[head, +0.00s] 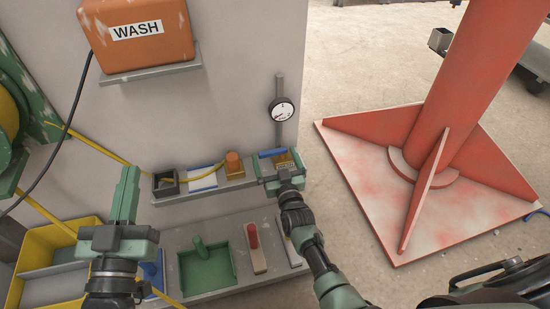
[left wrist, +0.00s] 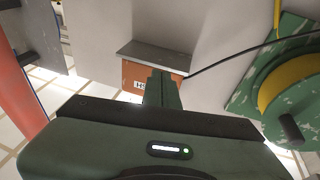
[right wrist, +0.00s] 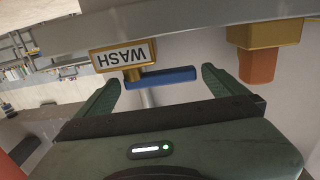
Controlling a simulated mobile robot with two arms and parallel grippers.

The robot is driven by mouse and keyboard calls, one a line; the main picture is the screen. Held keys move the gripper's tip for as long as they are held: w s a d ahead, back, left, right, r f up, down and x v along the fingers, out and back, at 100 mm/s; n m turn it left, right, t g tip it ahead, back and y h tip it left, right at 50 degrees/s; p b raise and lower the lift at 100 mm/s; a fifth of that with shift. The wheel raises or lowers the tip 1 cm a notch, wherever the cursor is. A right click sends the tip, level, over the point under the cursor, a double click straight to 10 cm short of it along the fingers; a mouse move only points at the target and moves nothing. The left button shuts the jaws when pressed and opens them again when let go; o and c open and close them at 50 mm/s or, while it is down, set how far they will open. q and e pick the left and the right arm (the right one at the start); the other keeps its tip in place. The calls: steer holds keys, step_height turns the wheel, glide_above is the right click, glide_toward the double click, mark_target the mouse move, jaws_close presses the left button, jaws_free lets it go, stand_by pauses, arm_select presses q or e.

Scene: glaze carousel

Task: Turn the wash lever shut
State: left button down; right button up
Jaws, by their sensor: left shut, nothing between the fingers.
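The wash lever is a blue bar (head: 272,153) on a brass valve at the right end of the wall shelf. In the right wrist view the blue lever (right wrist: 165,78) lies crosswise from its brass pivot, beside a brass plate (right wrist: 123,57) lettered WASH. My right gripper (head: 279,169) is open at the valve. Its fingers (right wrist: 162,80) stand on either side of the lever's length, with gaps at both ends; contact cannot be told. My left gripper (head: 128,185) is shut and empty, over the left side of the bench; it also shows in the left wrist view (left wrist: 162,85).
An orange WASH tank (head: 140,35) hangs on the wall above. A green tray (head: 207,270) and yellow bin (head: 30,265) lie below. A red column base (head: 390,215) stands right.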

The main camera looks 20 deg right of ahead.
steer(key=shift+s, duration=0.25)
arm_select(q)
step_height(320, 180, down, 12)
steer(key=s+a+g+y+p, duration=0.2)
steer(key=g, duration=0.4)
steer(key=shift+r+g+p, duration=0.2)
steer(key=shift+g+p, duration=0.1)
steer(key=shift+g, duration=0.1)
arm_select(e)
steer(key=s, duration=0.7)
steer(key=shift+s+a, duration=0.15)
